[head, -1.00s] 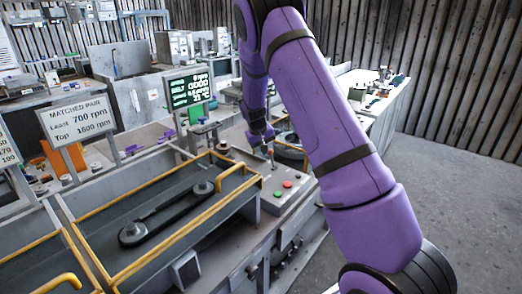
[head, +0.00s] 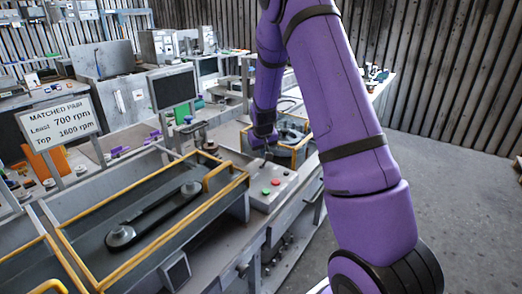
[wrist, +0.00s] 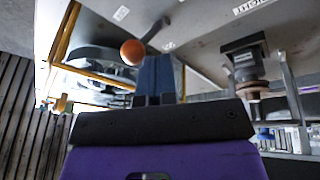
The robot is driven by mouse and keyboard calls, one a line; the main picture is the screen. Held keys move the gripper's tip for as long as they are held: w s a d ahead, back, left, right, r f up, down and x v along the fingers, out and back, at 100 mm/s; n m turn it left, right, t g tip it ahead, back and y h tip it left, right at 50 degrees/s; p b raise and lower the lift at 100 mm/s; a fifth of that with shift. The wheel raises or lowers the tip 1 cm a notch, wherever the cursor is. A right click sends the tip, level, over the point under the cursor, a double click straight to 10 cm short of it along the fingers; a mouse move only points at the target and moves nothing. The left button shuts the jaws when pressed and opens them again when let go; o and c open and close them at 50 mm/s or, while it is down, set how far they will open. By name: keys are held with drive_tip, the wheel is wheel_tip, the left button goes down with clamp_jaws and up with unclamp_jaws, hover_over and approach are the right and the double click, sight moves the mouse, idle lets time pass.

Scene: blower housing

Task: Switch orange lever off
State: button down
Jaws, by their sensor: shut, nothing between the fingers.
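The orange lever shows in the wrist view as an orange ball knob (wrist: 133,52) on a dark stem that slants up to a grey panel. My gripper (wrist: 155,62) is shut and empty, its fingertips close beside the knob on its right. I cannot tell whether they touch. In the head view my gripper (head: 262,150) is low over the grey control box, behind its red and green buttons. The lever is not clearly visible there; the gripper and arm block that spot.
A dark screen (head: 172,87) stands left of my arm. A yellow-railed belt trough (head: 150,215) lies front left, and a yellow-edged wheel housing (head: 290,135) sits behind the gripper. In the wrist view a dark knob on a block (wrist: 246,58) is to the right. Open floor is at the right.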

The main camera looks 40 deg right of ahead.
drive_tip(key=shift+r, duration=0.15)
drive_tip(key=shift+r, duration=0.7)
